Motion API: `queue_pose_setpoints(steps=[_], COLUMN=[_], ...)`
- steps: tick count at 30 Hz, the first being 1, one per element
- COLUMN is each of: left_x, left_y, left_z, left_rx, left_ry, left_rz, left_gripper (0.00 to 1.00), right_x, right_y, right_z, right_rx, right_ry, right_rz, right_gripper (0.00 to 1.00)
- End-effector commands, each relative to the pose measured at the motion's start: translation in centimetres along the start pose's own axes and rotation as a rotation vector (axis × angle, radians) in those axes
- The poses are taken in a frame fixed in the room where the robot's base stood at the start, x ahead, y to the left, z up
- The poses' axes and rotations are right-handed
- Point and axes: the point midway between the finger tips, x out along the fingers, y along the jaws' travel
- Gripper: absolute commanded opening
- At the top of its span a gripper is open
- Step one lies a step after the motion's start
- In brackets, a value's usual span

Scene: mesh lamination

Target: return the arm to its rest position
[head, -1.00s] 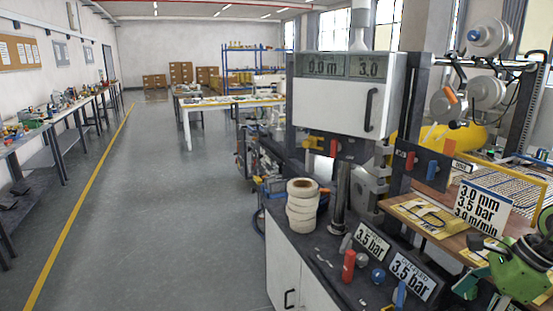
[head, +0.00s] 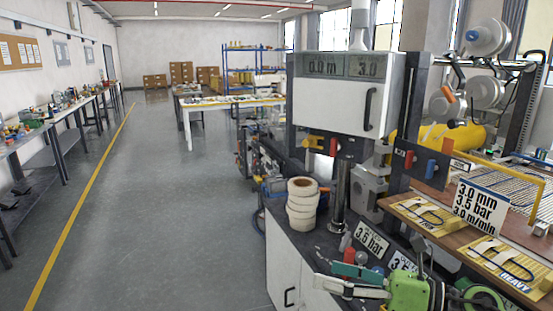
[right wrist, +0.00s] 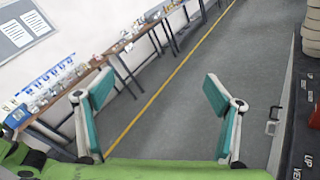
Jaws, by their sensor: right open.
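My right gripper (head: 330,274) is at the bottom of the head view, over the front of the dark machine counter (head: 325,243). Its green body is at the right and its teal-padded fingers point left. In the right wrist view the same gripper (right wrist: 158,82) is open, with nothing between its fingers; the grey floor shows beyond the gap. It hides part of the counter's knobs and a label card (head: 402,261). My left gripper is not in view.
A stack of white rolls (head: 302,203) stands on the counter, left of the gripper's arm side. A 3.5 bar card (head: 371,239) is just behind the gripper. The floor (head: 165,215) at left is clear.

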Motion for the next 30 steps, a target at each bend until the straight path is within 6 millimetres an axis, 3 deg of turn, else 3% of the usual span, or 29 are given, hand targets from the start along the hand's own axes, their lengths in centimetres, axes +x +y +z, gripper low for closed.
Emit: queue_pose_setpoints(steps=[3,7,10,13,17,21,24,27,30], left_x=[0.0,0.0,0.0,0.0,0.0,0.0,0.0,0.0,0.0], left_y=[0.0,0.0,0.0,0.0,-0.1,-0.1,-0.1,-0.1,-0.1], left_z=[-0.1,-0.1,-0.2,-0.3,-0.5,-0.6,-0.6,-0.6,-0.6], left_rx=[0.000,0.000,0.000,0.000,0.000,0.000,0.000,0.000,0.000], left_ry=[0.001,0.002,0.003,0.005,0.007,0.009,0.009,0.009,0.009], left_rz=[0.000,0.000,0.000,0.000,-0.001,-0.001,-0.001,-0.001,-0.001], left_gripper=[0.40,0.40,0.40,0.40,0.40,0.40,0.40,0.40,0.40], right_x=[0.9,-0.4,-2.6,-5.2,-8.9,-12.5,-14.4,-15.7,-16.7], right_y=[1.1,-0.5,-3.0,-6.0,-9.2,-10.1,-8.7,-6.6,-4.1], right_z=[2.5,4.3,3.8,1.3,-5.0,-14.7,-21.3,-26.4,-30.4], right_rx=[0.266,0.590,0.857,1.131,1.491,1.865,2.081,2.241,2.362], right_ry=[-0.269,-0.547,-0.746,-0.929,-1.144,-1.339,-1.439,-1.502,-1.543], right_rz=[0.014,-0.019,-0.074,-0.158,-0.310,-0.535,-0.706,-0.863,-1.002], right_gripper=[0.85,0.85,0.85,0.85,0.85,0.85,0.85,0.85,0.85])
